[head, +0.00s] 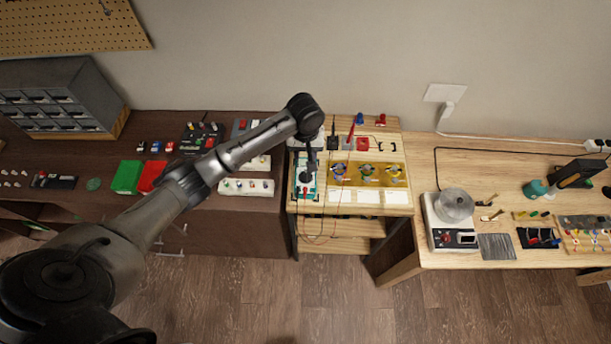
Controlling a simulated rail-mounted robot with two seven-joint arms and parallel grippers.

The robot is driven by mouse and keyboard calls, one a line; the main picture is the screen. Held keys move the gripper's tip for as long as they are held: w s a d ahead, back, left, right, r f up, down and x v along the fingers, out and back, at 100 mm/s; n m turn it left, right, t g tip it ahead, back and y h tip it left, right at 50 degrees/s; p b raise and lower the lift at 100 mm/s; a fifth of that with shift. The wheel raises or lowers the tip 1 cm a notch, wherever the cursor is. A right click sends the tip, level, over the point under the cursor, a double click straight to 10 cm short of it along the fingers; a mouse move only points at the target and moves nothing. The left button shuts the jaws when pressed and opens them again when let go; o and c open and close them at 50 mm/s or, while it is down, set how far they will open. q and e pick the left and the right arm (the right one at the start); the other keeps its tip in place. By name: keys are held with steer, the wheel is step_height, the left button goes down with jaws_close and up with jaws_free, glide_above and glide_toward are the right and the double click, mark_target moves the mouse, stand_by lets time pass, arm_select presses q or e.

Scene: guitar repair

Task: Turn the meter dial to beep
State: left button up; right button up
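A teal-edged meter (312,190) with a pale face lies at the left end of the small middle bench. A dark round spot that looks like its dial (305,177) shows near the middle of the face, partly hidden. My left arm reaches in from the lower left and bends down above the meter. My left gripper (309,168) points down at the dial area, at or just above it. The view is too small to tell whether it touches the dial or how far its fingers are apart. The meter's reading cannot be made out. My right gripper is not in view.
Thin leads hang off the front of the middle bench (400,208). A yellow tray (350,181) with several knobbed parts lies right of the meter. A red probe (350,135) stands behind. A green box (127,177) is on the dark left bench; a round-topped device (438,238) stands right.

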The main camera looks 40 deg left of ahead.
mark_target(306, 176)
arm_select(q)
step_height(306, 176, down, 13)
steer(key=shift+r+b, duration=0.15)
steer(key=shift+b, duration=0.3)
jaws_close()
stand_by(0.4)
